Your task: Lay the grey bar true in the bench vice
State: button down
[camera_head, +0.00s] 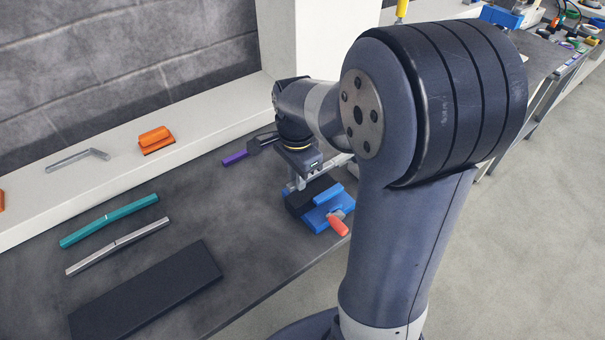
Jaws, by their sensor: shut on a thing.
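My gripper (303,180) points down over the bench vice, close above its jaws. It is shut on what looks like the grey bar (341,159); a pale end shows to the right of the gripper, and the rest is mostly hidden by the gripper and my arm. I cannot tell whether the bar touches the jaws or lies level. The blue vice (318,216) has dark jaws and a red handle (338,227), and stands near the bench's front edge.
A silver bar (118,246) and a teal bar (110,220) lie on the dark bench at left, behind a black plate (147,291). A purple-handled tool (235,158) lies behind my gripper. An orange block (155,138) and a bent grey rod (78,158) sit on the pale ledge.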

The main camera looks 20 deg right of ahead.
jog(key=shift+f+b, duration=1.05)
jog(key=shift+f, duration=0.5)
jog(key=c, duration=1.3)
grip_release()
notch_tip(320, 180, up, 11)
jog(key=shift+f, duration=0.1)
notch_tip(320, 180, down, 11)
jog(key=shift+r+p, duration=0.3)
jog(key=shift+r, duration=0.2)
